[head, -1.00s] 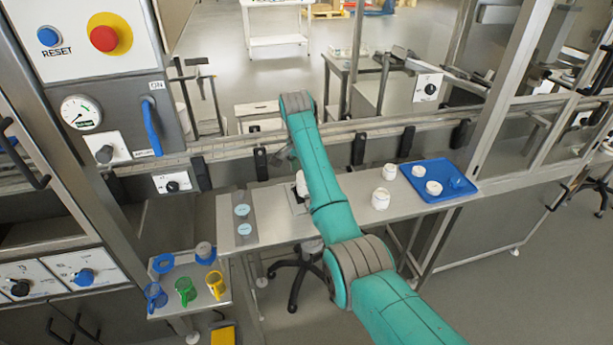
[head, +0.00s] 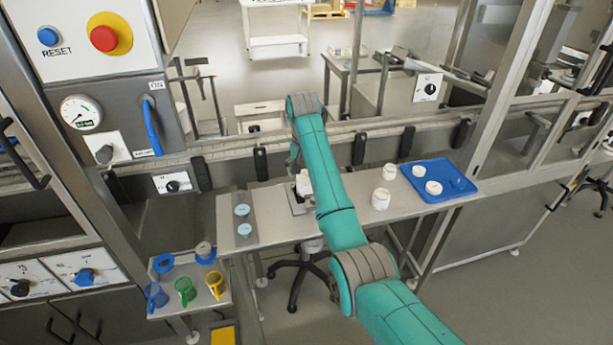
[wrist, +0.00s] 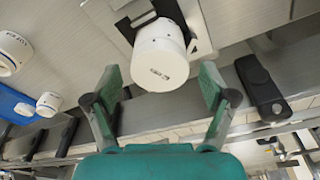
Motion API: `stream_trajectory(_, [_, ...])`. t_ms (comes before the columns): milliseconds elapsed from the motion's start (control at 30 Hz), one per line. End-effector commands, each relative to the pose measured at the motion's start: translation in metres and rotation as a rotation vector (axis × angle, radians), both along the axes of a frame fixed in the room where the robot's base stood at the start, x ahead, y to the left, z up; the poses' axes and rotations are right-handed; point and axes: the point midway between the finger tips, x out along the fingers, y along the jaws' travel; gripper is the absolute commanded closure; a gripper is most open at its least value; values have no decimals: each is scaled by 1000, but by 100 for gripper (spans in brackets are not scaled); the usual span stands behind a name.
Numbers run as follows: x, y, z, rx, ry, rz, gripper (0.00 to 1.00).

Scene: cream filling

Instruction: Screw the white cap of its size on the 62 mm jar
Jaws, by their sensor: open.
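A white jar (head: 304,187) stands in a metal fixture (head: 297,208) on the bench, partly behind my arm. In the wrist view the white round piece (wrist: 161,62) in the fixture shows a flat white end with a small dark mark. I cannot tell whether this end is a cap on the jar or the jar itself. My gripper (wrist: 160,88) is open, with one finger on each side of this white piece and gaps to both. White caps (head: 433,187) (head: 418,170) lie on the blue tray (head: 445,165) at the right; sizes are unreadable.
Two other white jars (head: 381,199) (head: 390,171) stand between the fixture and the tray. A grey plate with two light blue discs (head: 242,210) lies at the bench's left end. A conveyor rail (head: 350,130) runs behind. Coloured cups (head: 185,289) stand on a lower side table.

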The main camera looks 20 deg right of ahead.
Motion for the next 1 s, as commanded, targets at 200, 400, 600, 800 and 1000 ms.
stream_trajectory(200, [0, -1, 0, 1, -1, 233, 17])
stream_trajectory(400, [0, -2, 0, 1, -1, 420, 17])
stream_trajectory(600, [0, -2, 0, -1, 0, 462, 17])
stream_trajectory(800, [0, -2, 0, 0, -1, 460, 37])
stream_trajectory(1000, [0, -2, 0, 0, 0, 459, 40])
